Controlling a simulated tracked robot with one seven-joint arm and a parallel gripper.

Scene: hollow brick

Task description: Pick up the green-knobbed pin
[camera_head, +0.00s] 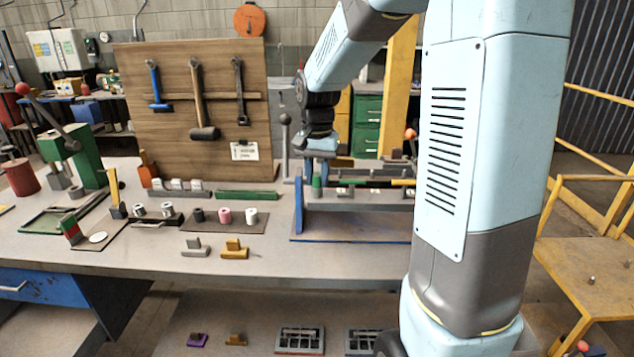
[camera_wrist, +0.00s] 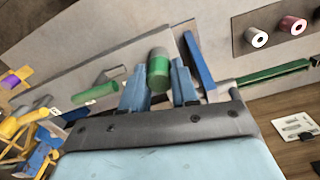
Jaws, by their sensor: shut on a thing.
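The green-knobbed pin shows in the wrist view as a round green knob (camera_wrist: 159,74) with a pale grey end, between my blue fingers. My gripper (camera_wrist: 160,88) is shut on this knob. In the head view my gripper (camera_head: 318,165) points down over the left end of a grey rail fixture, and the green knob (camera_head: 316,187) shows just below it. The pin's shaft is hidden, and I cannot tell whether it still sits in the fixture.
The fixture stands on a blue-edged plate (camera_head: 345,238) on the grey bench. To its left are white, pink and dark rollers on a brown mat (camera_head: 190,221) and a green bar (camera_head: 247,195). A tool board (camera_head: 222,80) stands behind.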

